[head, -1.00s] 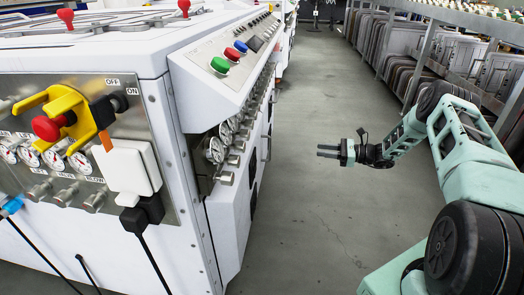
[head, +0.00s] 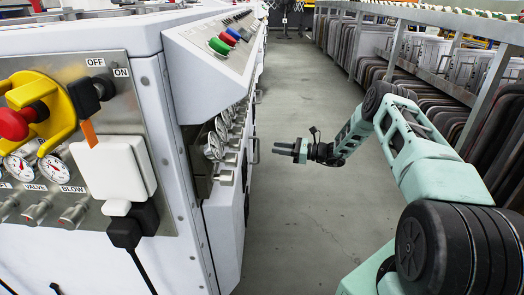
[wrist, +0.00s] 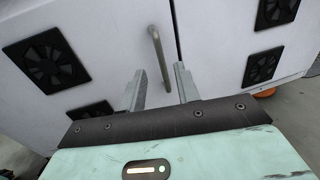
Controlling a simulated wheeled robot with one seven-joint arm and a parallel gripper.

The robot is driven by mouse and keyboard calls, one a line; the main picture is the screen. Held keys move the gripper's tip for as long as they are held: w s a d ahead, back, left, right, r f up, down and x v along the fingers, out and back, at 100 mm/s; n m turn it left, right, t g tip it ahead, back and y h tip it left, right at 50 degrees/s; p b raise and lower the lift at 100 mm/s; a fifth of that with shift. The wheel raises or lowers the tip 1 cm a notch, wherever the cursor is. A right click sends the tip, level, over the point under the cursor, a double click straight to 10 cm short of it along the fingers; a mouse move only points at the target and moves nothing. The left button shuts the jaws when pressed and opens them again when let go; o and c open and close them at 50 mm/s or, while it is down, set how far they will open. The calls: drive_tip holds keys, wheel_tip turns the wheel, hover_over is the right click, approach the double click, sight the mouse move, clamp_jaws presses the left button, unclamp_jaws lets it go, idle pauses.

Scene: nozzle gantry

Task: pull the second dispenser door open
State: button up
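White cabinet doors (wrist: 110,40) with black fan vents fill the wrist view, split by a dark vertical seam. A metal bar handle (wrist: 160,55) stands upright on the left door beside the seam. I cannot tell from the frames which door counts as the second. My gripper (wrist: 159,70) is open and empty, its two fingers on either side of the handle's lower part in the picture; contact does not show. In the head view my gripper (head: 276,147) points left at the machine's side, a short gap from a bar handle (head: 256,150) there.
Racks of panels (head: 440,105) line the right behind my arm. The grey floor (head: 300,220) between is clear.

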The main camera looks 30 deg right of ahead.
drive_tip(key=b+x, duration=0.2)
drive_tip(key=x, duration=0.5)
drive_tip(key=shift+w+a, duration=0.1)
clamp_jaws()
